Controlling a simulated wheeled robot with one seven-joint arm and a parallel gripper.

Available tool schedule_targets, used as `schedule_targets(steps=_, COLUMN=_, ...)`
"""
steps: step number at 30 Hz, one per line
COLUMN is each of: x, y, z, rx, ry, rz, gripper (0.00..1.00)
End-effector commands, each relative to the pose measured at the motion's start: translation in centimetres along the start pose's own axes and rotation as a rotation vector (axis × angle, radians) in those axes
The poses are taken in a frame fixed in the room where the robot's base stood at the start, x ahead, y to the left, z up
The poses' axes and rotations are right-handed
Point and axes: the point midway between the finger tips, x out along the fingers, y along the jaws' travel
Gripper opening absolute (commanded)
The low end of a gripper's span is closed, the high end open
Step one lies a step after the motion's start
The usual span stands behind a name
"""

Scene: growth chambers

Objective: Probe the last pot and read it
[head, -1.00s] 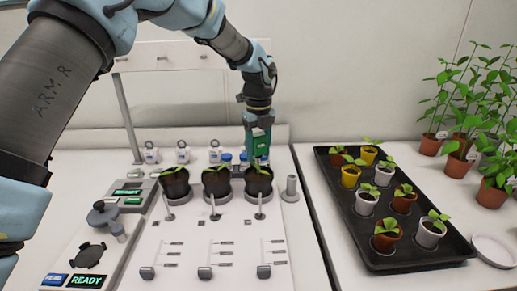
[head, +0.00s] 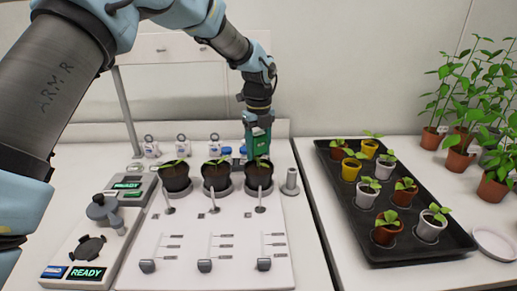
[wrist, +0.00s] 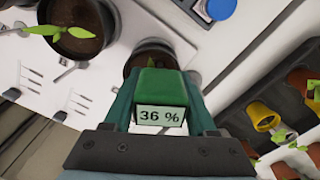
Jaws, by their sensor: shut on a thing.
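My gripper (head: 257,128) is shut on a green probe (wrist: 158,90), whose display reads "36 %" in the wrist view. It is above the rightmost of three dark pots (head: 259,176) on the white station. The probe's lower end is hidden, so I cannot see how deep it sits in the soil. The middle pot (head: 216,177) and the left pot (head: 175,177) stand beside it, each with a small seedling.
A grey cylindrical holder (head: 290,182) stands just right of the pots. A black tray (head: 330,215) of small potted seedlings is at the right, with taller plants (head: 462,125) beyond. A device (head: 87,273) showing "READY" is at the left.

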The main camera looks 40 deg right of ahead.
Motion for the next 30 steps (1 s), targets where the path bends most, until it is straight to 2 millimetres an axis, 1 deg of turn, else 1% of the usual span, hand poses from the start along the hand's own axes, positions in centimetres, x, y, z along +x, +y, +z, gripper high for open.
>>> schedule_targets(steps=4, x=0.0, y=0.0, z=0.0, rx=0.000, ry=0.000, rz=0.000, gripper=0.00)
schedule_targets(steps=5, x=0.0, y=0.0, z=0.0, rx=0.000, ry=0.000, rz=0.000, gripper=0.58)
schedule_targets(steps=14, x=0.0, y=0.0, z=0.0, rx=0.000, ry=0.000, rz=0.000, gripper=0.92)
schedule_targets(steps=23, x=-0.2, y=0.0, z=0.0, rx=0.000, ry=0.000, rz=0.000, gripper=0.92)
schedule_targets(steps=26, x=-1.0, y=-0.1, z=0.1, rx=0.000, ry=-0.002, rz=-0.002, gripper=0.92)
schedule_targets(steps=30, x=-3.4, y=-0.1, z=0.1, rx=0.000, ry=-0.003, rz=-0.004, gripper=0.92)
